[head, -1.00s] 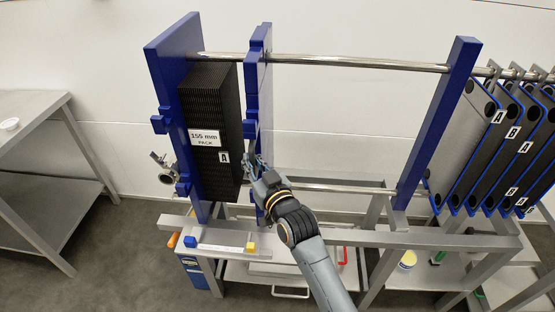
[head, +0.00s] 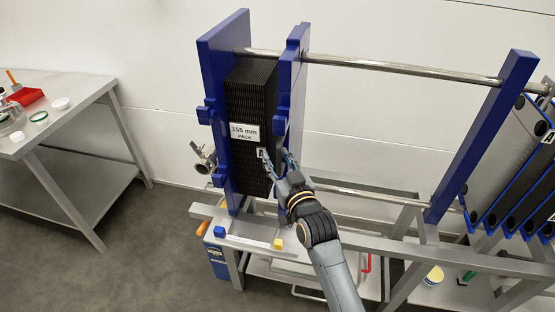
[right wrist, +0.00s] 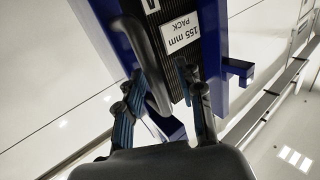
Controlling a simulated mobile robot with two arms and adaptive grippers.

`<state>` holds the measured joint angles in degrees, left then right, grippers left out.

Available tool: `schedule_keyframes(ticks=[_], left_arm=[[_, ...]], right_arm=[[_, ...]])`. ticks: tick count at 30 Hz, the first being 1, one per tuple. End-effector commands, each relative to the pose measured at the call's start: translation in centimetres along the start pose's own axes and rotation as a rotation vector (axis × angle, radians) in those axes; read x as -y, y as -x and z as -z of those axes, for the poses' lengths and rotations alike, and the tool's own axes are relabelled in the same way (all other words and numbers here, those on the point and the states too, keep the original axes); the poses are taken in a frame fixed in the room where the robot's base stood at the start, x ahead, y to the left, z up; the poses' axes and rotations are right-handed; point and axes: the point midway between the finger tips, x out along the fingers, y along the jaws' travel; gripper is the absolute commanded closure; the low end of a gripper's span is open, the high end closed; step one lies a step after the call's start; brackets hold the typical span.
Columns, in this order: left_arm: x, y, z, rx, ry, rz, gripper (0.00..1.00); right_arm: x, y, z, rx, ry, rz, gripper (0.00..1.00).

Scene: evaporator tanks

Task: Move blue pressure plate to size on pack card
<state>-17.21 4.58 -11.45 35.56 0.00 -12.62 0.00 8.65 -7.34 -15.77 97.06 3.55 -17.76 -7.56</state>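The blue pressure plate (head: 290,85) stands upright on the rack, against or very near the right side of the black plate pack (head: 250,90). The white pack card (head: 245,132) on the pack reads "155 mm PACK"; it also shows in the right wrist view (right wrist: 180,32). My right gripper (head: 278,160) is in front of the pressure plate's lower part. In the right wrist view its fingers (right wrist: 160,100) are spread, with a dark curved handle (right wrist: 150,65) between them, nearer the left finger. My left gripper is not in view.
A fixed blue end plate (head: 222,100) stands left of the pack. A white scale strip (head: 248,243) with a blue block (head: 220,232) and a yellow block (head: 278,244) lies below. The rail (head: 400,68) is clear up to the right post (head: 480,140). A steel table (head: 75,125) stands left.

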Motion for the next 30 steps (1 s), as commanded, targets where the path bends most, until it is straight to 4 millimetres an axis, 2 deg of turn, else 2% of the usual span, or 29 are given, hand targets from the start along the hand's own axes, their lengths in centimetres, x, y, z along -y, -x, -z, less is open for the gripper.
schedule_keyframes(ticks=[4, 8, 15, 21, 25, 30], left_arm=[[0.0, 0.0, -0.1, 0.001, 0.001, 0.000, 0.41], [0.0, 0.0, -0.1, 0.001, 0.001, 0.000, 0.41], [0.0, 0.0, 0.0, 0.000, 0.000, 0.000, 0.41], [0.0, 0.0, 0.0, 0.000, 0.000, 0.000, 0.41], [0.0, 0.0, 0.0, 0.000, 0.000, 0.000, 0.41], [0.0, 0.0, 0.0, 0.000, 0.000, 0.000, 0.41]], right_arm=[[-0.1, 0.4, 0.0, -0.001, 0.001, -0.001, 0.63], [-0.1, 2.0, 0.0, -0.001, 0.000, -0.002, 0.63], [0.1, 7.3, -0.1, 0.001, 0.001, 0.000, 0.63], [0.1, 10.7, 0.0, 0.000, 0.002, 0.001, 0.63], [0.2, 11.9, 0.0, -0.001, 0.001, 0.001, 0.63], [0.2, 12.3, 0.1, -0.001, 0.001, 0.001, 0.63]])
